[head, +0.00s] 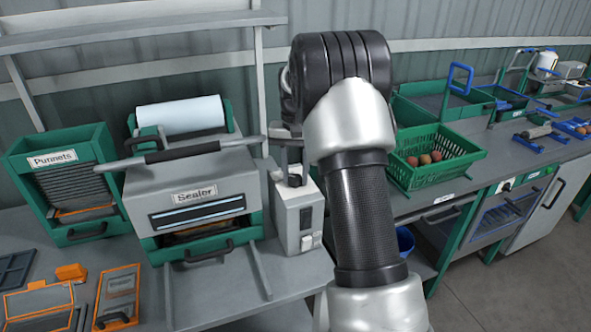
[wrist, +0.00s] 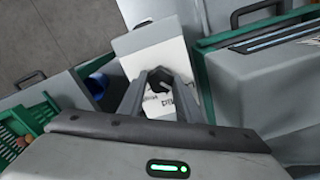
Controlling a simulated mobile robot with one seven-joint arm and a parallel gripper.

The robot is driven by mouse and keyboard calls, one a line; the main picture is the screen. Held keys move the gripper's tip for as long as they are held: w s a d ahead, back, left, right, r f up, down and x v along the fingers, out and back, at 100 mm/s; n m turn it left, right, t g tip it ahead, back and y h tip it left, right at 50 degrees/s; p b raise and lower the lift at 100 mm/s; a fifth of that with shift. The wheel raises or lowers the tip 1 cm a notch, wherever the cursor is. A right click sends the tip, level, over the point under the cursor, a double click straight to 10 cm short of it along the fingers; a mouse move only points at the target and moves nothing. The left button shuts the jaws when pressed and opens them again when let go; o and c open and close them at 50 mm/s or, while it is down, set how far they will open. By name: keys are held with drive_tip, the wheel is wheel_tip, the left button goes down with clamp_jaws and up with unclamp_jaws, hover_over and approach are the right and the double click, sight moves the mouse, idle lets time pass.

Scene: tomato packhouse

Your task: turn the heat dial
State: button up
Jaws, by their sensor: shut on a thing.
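The heat dial is a dark knob (wrist: 160,80) on top of a pale grey control box (wrist: 150,38). In the head view the dial (head: 294,180) shows just below my fingers, on the box (head: 298,217) at the sealer's right side. My gripper (wrist: 161,77) comes down over the box from above. Its two fingers are shut on the dial, one on each side. In the head view my gripper (head: 292,168) is partly hidden by my arm. Printed marks beside the dial are partly covered and too small to read.
The sealer (head: 190,180), with its long bar handle, stands close to the left of the box. A punnet holder (head: 62,150) is farther left. A green crate (head: 440,175) of tomatoes is on the right bench. A blue bucket (head: 404,240) is below.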

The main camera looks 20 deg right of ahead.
drive_tip(key=m+p, duration=0.2)
drive_tip(key=m, duration=0.3)
drive_tip(key=shift+r+m, duration=0.1)
drive_tip(key=shift+m, duration=0.2)
drive_tip(key=m+p, duration=0.2)
drive_tip(key=m, duration=0.2)
drive_tip(key=shift+m, duration=0.3)
drive_tip(key=m+p, duration=0.2)
drive_tip(key=m, duration=0.3)
drive_tip(key=m+p, duration=0.1)
drive_tip(key=m, duration=0.3)
drive_tip(key=shift+p, duration=0.3)
drive_tip(key=shift+m, duration=0.5)
drive_tip(key=shift+c, duration=0.2)
drive_tip(key=shift+o, duration=0.2)
drive_tip(key=o, duration=1)
drive_tip(key=shift+a, duration=0.1)
